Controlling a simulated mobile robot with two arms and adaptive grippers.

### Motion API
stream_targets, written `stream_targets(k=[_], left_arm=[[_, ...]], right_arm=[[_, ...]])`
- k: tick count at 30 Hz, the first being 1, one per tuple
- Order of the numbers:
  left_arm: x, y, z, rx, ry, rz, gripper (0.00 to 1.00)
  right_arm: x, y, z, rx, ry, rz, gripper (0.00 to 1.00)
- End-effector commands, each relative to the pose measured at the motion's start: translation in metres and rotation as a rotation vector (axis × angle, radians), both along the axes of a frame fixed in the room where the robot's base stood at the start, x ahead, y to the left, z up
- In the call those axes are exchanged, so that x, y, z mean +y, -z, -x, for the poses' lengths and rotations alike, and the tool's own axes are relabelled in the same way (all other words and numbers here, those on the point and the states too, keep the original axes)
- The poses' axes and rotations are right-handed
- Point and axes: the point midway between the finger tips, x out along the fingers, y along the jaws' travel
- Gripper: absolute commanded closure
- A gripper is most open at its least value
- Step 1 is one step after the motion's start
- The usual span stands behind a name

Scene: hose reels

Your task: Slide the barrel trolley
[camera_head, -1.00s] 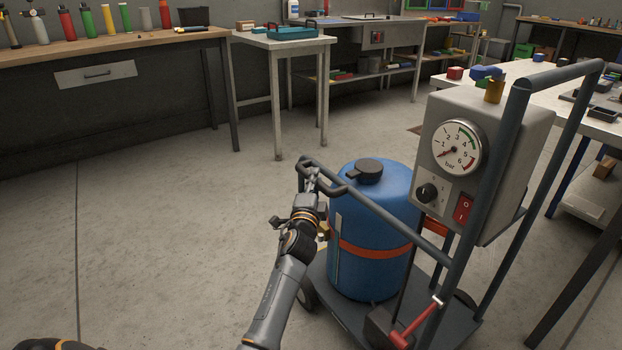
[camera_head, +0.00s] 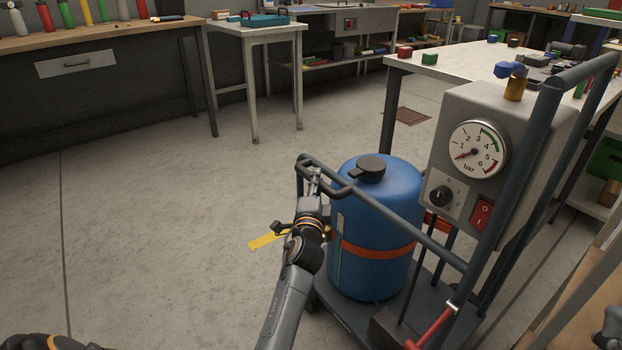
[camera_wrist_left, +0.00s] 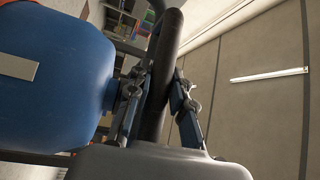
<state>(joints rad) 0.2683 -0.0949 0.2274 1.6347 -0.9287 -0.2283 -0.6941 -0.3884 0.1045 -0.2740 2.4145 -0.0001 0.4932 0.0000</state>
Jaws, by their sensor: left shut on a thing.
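The barrel trolley (camera_head: 357,317) stands on the floor at centre right in the head view. It carries a blue barrel (camera_head: 382,200) with a black cap and an orange strap, and a grey gauge box (camera_head: 462,195) on its tall frame. My left gripper (camera_head: 315,180) is shut on the trolley's dark tube rail, left of the barrel. In the left wrist view the fingers (camera_wrist_left: 157,98) lie on both sides of the dark tube (camera_wrist_left: 160,75), with the barrel (camera_wrist_left: 55,75) at left. The trolley's lower right part is cut off. My right gripper is not in view.
A white table (camera_head: 465,65) stands behind the trolley at right. A small table (camera_head: 262,30) and a long wooden bench (camera_head: 110,40) stand at the back. A yellow strip (camera_head: 264,241) shows on the floor beside my left wrist. Open floor lies to the left.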

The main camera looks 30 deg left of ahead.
Motion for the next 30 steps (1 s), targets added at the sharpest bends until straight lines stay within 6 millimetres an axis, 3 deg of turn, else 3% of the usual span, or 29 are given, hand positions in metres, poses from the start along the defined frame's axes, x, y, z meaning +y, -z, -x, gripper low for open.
stream_targets(k=[14, 15, 18, 26, 30], left_arm=[[-0.009, -0.003, -0.001, -0.007, 0.010, 0.000, 1.00], [-0.009, -0.003, -0.001, -0.007, 0.010, 0.000, 0.71], [-0.007, -0.003, 0.000, -0.005, 0.007, 0.000, 0.55], [-0.005, -0.002, 0.001, -0.003, 0.003, -0.001, 0.55], [-0.004, -0.013, 0.001, -0.007, 0.002, -0.004, 0.55]], right_arm=[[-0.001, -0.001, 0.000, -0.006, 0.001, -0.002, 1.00], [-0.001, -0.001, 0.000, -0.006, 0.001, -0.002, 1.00], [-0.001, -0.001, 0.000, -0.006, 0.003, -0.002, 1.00], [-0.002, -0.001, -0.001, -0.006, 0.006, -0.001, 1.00], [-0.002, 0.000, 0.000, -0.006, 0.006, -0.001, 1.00]])
